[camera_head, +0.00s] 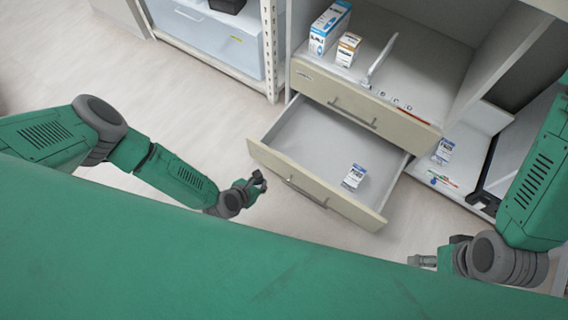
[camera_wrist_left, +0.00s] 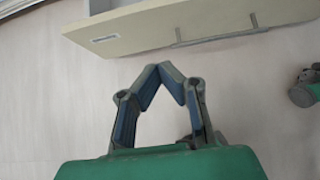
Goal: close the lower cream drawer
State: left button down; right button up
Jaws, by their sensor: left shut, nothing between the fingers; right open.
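The lower cream drawer (camera_head: 313,188) stands pulled out below a closed upper cream drawer (camera_head: 350,105). It has a grey handle (camera_head: 306,193), and a small white and blue box (camera_head: 355,177) lies inside it. In the left wrist view the drawer's front (camera_wrist_left: 150,27) and handle cross the top of the picture. My left gripper (camera_head: 260,181) is shut and empty, just in front of the drawer's left end, apart from it in the wrist view. Its fingertips (camera_wrist_left: 172,68) meet below the drawer front there. My right gripper (camera_head: 420,261) is open and empty, right of the drawer near the picture's bottom edge.
A low white shelf (camera_head: 462,150) with another box is to the right. A shelving rack (camera_head: 270,45) stands at left. The floor in front is clear.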

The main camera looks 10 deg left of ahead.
aim_at(287, 164)
pick_arm(q)
jog(key=b+x, duration=0.1)
jog(key=x, duration=0.3)
jog(key=w+r+b+x, duration=0.1)
jog(key=b+x, duration=0.1)
jog(key=x, duration=0.2)
jog(key=d+b+x, duration=0.1)
jog(key=x, duration=0.3)
jog(key=shift+w+d+r+b, duration=0.1)
jog(key=shift+w+r+b, duration=0.15)
jog(key=shift+b, duration=0.1)
jog(key=shift+w+d, duration=0.25)
jog(key=shift+w, duration=0.15)
jog(key=shift+d+r, duration=0.1)
jog(key=shift+w, duration=0.15)
